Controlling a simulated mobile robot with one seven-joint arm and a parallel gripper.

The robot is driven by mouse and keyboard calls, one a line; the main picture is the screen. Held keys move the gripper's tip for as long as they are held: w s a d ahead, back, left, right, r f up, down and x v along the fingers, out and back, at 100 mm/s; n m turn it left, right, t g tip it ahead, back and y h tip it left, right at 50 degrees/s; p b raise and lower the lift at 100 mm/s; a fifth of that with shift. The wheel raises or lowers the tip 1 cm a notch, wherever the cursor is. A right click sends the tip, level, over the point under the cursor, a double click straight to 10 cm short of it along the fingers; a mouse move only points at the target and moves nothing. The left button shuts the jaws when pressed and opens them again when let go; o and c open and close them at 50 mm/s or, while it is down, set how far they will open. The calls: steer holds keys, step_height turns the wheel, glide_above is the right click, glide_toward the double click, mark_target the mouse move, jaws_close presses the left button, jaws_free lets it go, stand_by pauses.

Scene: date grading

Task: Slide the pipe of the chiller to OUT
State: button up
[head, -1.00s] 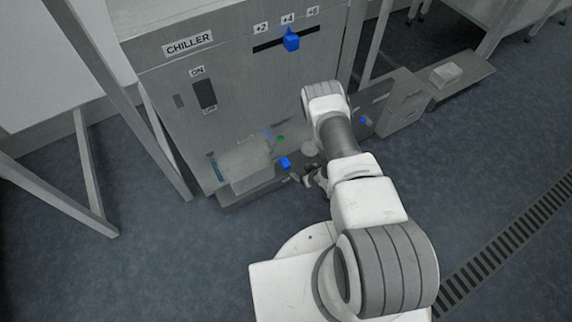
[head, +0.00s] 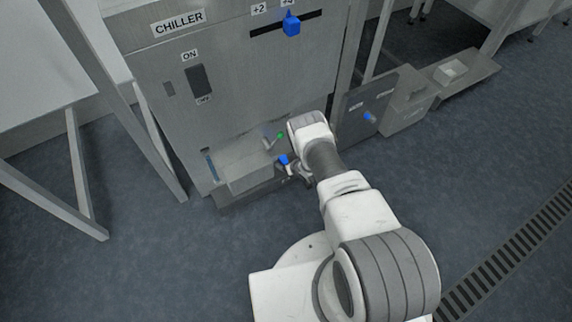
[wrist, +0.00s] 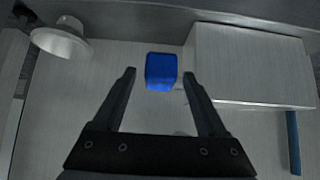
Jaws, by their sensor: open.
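The chiller (head: 230,95) is a grey metal cabinet with an open bay low on its front. A blue block-shaped knob (head: 283,159) sits in that bay and also shows in the wrist view (wrist: 161,72). I cannot tell whether it belongs to the pipe; no OUT label is readable. My gripper (head: 300,172) is low at the bay, mostly hidden behind my arm in the head view. In the wrist view my gripper (wrist: 160,75) is open, its fingertips to either side of the knob, with visible gaps and no contact seen.
A grey box (wrist: 250,65) stands beside the knob, with a blue strip (wrist: 293,143) past it. A pale round flanged part (wrist: 62,38) is at the left. Higher up are a switch (head: 201,80) and a blue slider (head: 291,24). An open door panel (head: 362,105) stands right.

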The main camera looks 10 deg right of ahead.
steer(key=shift+w+f, duration=0.1)
steer(key=shift+w, duration=0.05)
jaws_close()
stand_by(0.4)
stand_by(1.0)
